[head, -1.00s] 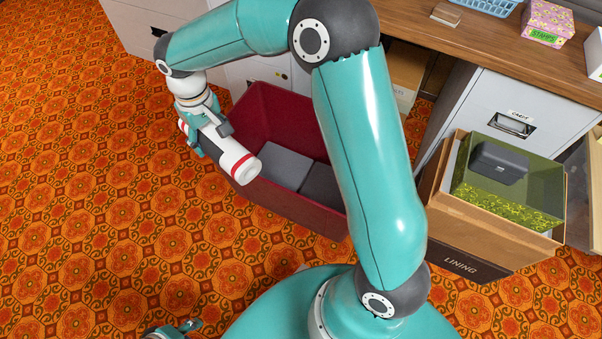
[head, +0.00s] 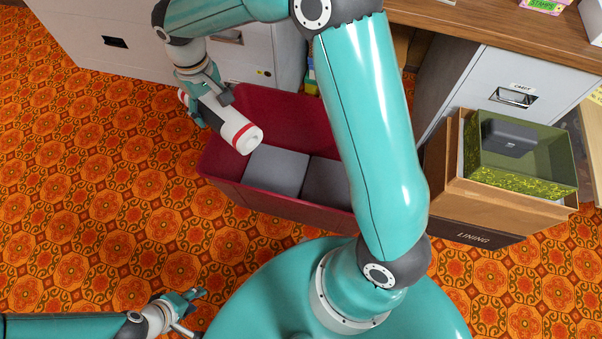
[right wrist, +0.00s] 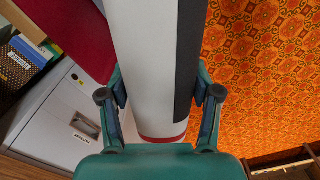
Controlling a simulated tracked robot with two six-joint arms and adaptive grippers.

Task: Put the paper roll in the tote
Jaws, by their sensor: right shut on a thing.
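The paper roll (head: 240,128) is a white cylinder with red bands, held at a slant. My right gripper (head: 213,106) is shut around it. In the right wrist view the roll (right wrist: 150,60) runs between the fingers (right wrist: 161,92), with a dark strip along one side. The tote (head: 240,193) is a dark red open bin with grey blocks inside. The roll's near end shows over the tote's left part; its far end lies outside the left rim in the picture. Its height above the rim is unclear. My left gripper (head: 190,312) is low at the left, empty and open.
Grey cabinets (head: 120,40) stand behind the tote. At the right, a cardboard box (head: 450,190) marked LINING holds a green bin (head: 525,182) with a dark object. A wooden desk (head: 470,25) is at the back. Patterned carpet (head: 80,200) is clear at the left.

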